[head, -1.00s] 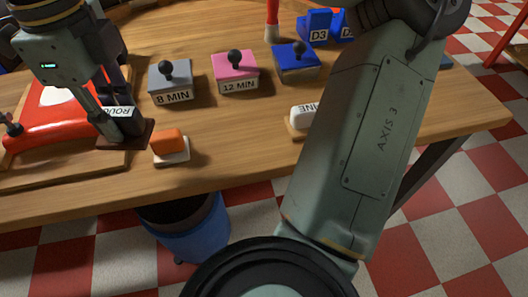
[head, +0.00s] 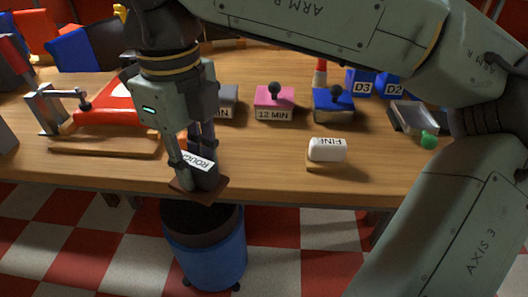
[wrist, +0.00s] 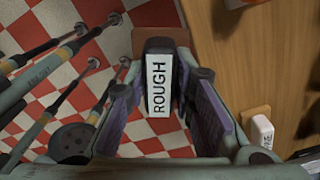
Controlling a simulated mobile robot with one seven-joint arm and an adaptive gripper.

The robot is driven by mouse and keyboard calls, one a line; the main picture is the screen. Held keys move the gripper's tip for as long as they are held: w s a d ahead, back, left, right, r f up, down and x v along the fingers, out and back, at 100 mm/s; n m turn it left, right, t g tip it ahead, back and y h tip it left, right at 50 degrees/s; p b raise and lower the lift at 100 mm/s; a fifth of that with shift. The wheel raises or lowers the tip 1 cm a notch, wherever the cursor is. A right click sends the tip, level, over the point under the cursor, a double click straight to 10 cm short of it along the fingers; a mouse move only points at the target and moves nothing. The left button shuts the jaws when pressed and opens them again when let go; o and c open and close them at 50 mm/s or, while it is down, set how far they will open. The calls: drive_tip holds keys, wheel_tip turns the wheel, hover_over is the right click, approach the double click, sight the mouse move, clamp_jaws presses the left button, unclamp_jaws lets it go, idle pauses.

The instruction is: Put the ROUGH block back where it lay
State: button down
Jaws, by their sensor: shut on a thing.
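The ROUGH block has a white label (head: 196,161) and a dark brown plate (head: 203,192) at its lower end. My gripper (head: 194,170) is shut on it. In the wrist view the ROUGH block (wrist: 158,85) sits between both fingers, its label facing the camera, with checked floor behind it. It appears to be held off the table, at or just past the front edge. The FINE block (head: 327,150), white on a wooden base, stands on the table to the right. It also shows in the wrist view (wrist: 262,131).
A blue bin (head: 205,255) stands on the floor below the table edge. A red piece with a clamp (head: 105,103) is at the left. The pink 12 MIN block (head: 275,100) and a blue block (head: 333,104) stand behind. Bare table (head: 262,155) lies between my gripper and FINE.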

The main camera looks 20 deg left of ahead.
drive_tip(key=w+d, duration=0.1)
drive_tip(key=w, duration=0.3)
drive_tip(key=w+d+p, duration=0.1)
drive_tip(key=w, duration=0.4)
drive_tip(key=w+d+f+p, duration=0.1)
drive_tip(key=w+d, duration=0.1)
drive_tip(key=w, duration=0.2)
drive_tip(key=shift+w+f, duration=0.1)
drive_tip(key=shift+w, duration=0.05)
drive_tip(key=shift+w+d+f+p, duration=0.15)
drive_tip(key=shift+f+p, duration=0.3)
drive_tip(key=shift+f, duration=1.55)
drive_tip(key=c, duration=1.4)
unclamp_jaws()
drive_tip(key=shift+o, duration=0.2)
drive_tip(key=shift+r, duration=0.1)
wheel_tip(320, 180, up, 12)
drive_tip(key=shift+w+r, duration=0.1)
